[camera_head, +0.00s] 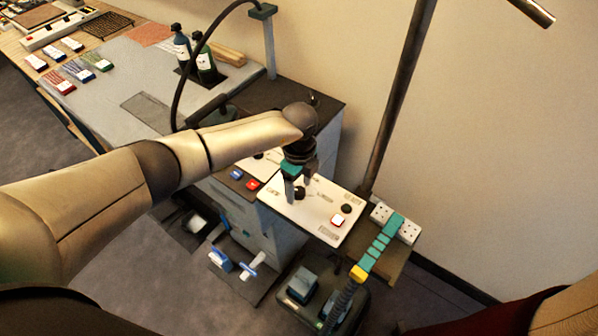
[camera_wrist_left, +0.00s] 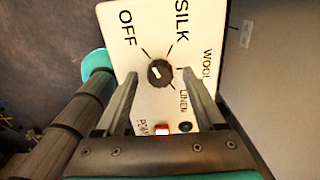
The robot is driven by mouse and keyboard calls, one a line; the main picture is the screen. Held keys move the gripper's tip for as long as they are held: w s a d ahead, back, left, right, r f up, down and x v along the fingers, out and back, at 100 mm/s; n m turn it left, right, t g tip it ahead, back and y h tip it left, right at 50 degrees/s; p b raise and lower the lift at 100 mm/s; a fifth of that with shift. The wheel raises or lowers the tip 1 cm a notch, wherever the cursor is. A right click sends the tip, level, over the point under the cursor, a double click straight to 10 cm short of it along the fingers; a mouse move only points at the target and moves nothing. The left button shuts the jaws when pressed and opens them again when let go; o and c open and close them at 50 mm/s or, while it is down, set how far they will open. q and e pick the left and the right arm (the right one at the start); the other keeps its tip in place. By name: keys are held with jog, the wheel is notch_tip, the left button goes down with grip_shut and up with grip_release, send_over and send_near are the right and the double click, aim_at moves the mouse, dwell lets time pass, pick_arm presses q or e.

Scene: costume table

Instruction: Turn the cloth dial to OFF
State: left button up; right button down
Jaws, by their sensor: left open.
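The cloth dial (camera_head: 300,193) is a dark round knob on a tilted white panel (camera_head: 325,217). In the left wrist view the dial (camera_wrist_left: 161,73) has a short white mark left of its centre. Lines around it lead towards OFF at upper left, SILK at upper right, and WOOL and LINEN at right. My left gripper (camera_head: 295,184) is at the panel with its fingers apart. In the left wrist view the left gripper (camera_wrist_left: 161,74) has one fingertip on each side of the dial, with gaps; contact is not visible. My right gripper is out of view.
A lit red-white switch (camera_head: 338,220) and a dark round part (camera_head: 346,209) sit on the same panel. A dark pole (camera_head: 395,95) rises behind it. A teal-banded hose handle (camera_head: 378,246) stands at right. Bottles (camera_head: 204,62) stand on the board behind.

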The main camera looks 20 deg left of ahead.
aim_at(299, 190)
pick_arm(q)
notch_tip(299, 190, up, 15)
dwell(0.4)
dwell(0.4)
